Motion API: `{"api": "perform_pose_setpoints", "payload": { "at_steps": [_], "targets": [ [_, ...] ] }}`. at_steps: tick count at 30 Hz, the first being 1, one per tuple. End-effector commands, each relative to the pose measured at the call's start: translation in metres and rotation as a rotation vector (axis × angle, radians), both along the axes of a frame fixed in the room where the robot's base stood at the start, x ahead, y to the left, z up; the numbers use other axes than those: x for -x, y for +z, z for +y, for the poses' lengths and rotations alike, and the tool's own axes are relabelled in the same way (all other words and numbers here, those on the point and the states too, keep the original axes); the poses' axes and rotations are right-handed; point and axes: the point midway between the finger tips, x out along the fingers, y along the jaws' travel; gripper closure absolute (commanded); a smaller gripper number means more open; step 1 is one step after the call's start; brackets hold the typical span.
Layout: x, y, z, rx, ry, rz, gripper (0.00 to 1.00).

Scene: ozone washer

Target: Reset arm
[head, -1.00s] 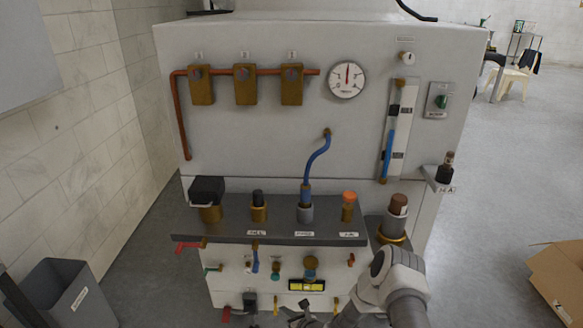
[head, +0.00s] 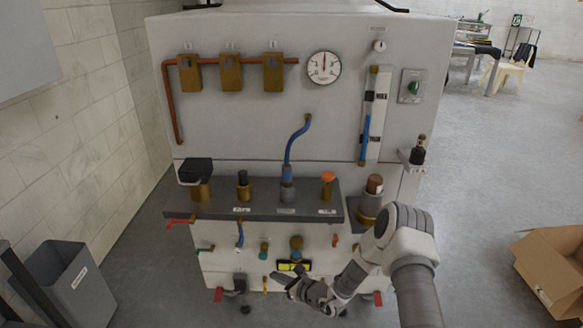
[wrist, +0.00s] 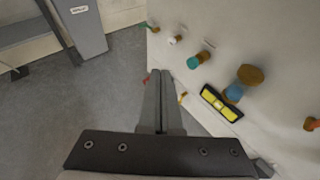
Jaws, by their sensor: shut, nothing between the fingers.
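My gripper (head: 278,278) is in front of the lower panel of the white washer machine (head: 235,125), low in the head view. In the wrist view its two long grey fingers (wrist: 163,75) lie together, shut with nothing between them. The fingers appear apart from the panel fittings. A yellow level (wrist: 222,103) on the panel is to the right of the fingers in the wrist view, and my gripper partly hides it in the head view.
A dark shelf (head: 260,212) with several fittings juts out above my gripper. A grey bin (head: 75,290) stands at left, an open cardboard box (head: 550,270) at right. The floor (head: 475,200) between machine and box is clear.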

Motion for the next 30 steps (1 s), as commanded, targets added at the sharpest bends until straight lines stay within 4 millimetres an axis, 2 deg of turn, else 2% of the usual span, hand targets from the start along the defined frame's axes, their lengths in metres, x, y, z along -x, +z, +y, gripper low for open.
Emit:
{"api": "perform_pose_setpoints", "payload": {
  "at_steps": [1, 6, 11, 15, 21, 30],
  "targets": [
    [-0.004, 0.027, 0.004, 0.021, 0.058, -0.049, 1.00],
    [0.001, 0.103, 0.018, 0.102, 0.264, -0.197, 1.00],
    [0.018, 0.168, 0.026, 0.196, 0.452, -0.326, 1.00],
    [0.040, 0.216, 0.028, 0.291, 0.609, -0.428, 1.00],
    [0.081, 0.275, 0.022, 0.448, 0.821, -0.559, 1.00],
    [0.149, 0.340, -0.005, 0.722, 1.106, -0.716, 1.00]
  ]
}}
